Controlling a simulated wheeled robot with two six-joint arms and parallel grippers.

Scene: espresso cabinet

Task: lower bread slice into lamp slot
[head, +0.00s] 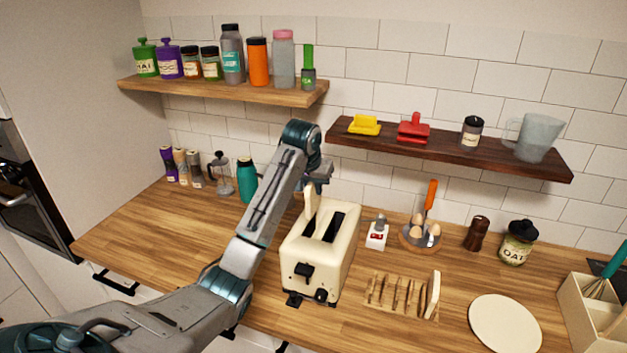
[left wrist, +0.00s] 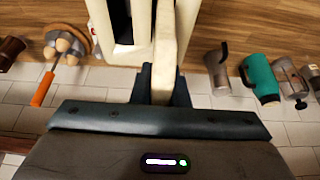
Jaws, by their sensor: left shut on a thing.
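The cream toaster (head: 312,260) stands on the counter with two dark slots on top and a black lever on its front. My left gripper (head: 314,180) is above the toaster's far left part, shut on a pale bread slice (head: 309,203). The slice is upright, its lower edge at or just above the left slot; I cannot tell whether it has entered. In the left wrist view the slice (left wrist: 165,45) stands on edge between the fingers, beside the toaster (left wrist: 101,18) and a dark slot. No lamp on the toaster can be made out. My right gripper is out of view.
A toast rack (head: 397,297) holding a slice stands right of the toaster, with a plate (head: 505,323) beyond. A small white box with a red mark (head: 377,234) and an egg holder (head: 419,240) stand behind right. A dark shelf (head: 445,152) overhangs.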

